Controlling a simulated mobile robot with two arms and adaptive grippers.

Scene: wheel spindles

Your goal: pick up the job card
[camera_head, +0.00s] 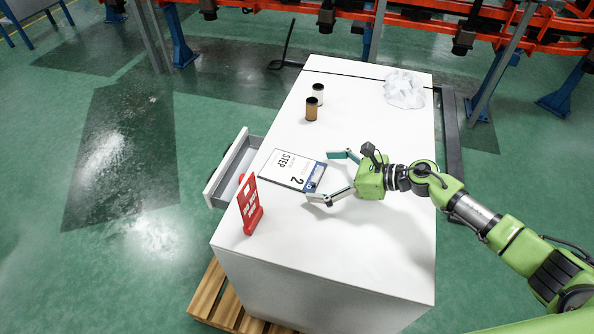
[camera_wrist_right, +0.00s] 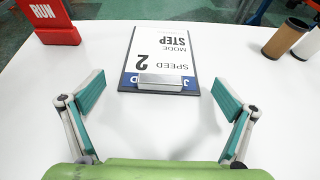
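The job card (camera_head: 288,168) lies flat on the white table, a white sheet with "STEP" and "2" on a dark board. In the right wrist view the job card (camera_wrist_right: 161,58) is straight ahead, its blue band and silver clip (camera_wrist_right: 160,82) nearest me. My right gripper (camera_head: 324,175) is open, with its fingers spread at the clip end of the card. In the right wrist view the right gripper (camera_wrist_right: 160,98) shows nothing between its fingers, and the card lies just beyond them. My left gripper is not in view.
A red sign (camera_head: 250,206) stands near the card; in the wrist view the sign (camera_wrist_right: 48,18) reads "RUN". An open drawer (camera_head: 229,168) juts out at the left. Two cans (camera_head: 312,110) and a crumpled clear bag (camera_head: 404,90) stand farther back. The table's front is clear.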

